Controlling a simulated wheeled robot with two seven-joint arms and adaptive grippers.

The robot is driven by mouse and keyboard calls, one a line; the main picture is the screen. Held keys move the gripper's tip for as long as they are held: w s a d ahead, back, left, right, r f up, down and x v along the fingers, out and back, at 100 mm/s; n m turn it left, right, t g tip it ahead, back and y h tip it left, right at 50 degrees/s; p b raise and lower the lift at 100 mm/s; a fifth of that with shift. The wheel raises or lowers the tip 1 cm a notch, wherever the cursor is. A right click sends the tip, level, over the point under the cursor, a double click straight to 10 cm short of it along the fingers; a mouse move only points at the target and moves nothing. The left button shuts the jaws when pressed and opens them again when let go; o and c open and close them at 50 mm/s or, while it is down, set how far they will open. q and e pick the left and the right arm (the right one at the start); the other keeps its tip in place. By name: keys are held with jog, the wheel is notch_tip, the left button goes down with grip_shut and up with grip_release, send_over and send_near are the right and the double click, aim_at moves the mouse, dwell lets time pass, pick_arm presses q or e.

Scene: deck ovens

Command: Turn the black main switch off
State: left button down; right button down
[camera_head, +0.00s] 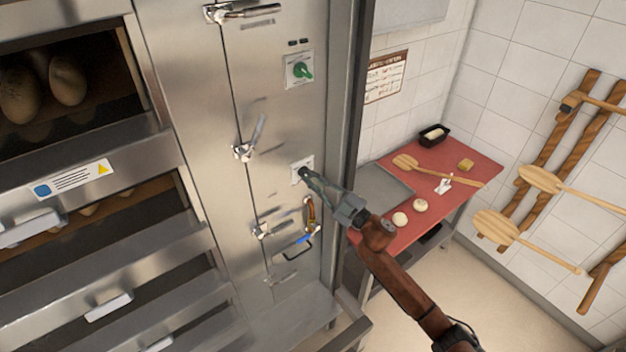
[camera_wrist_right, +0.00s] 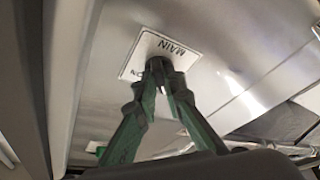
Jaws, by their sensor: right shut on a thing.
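The black main switch (camera_wrist_right: 160,47) sits on a white plate (camera_wrist_right: 135,62) lettered "MAIN" and "ON" in the right wrist view. In the head view the plate (camera_head: 297,165) is on the steel oven panel, below a green knob (camera_head: 300,70). My right gripper (camera_head: 306,174) reaches the plate from the lower right; its fingertips (camera_wrist_right: 163,78) are shut on the switch and cover most of it. The switch's exact angle is hard to tell. My left gripper is not in view.
Latch handles (camera_head: 243,150) and a copper-coloured pipe (camera_head: 311,213) with a blue-handled part (camera_head: 297,245) stick out near the gripper. Oven decks with loaves (camera_head: 68,80) are at left. A red table (camera_head: 455,160) with dough and a paddle stands at right.

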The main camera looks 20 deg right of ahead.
jog(key=shift+n, duration=0.3)
jog(key=c, duration=2)
grip_release()
jog(key=v, duration=1.2)
jog(key=shift+d+r, duration=0.1)
jog(key=shift+d, duration=0.05)
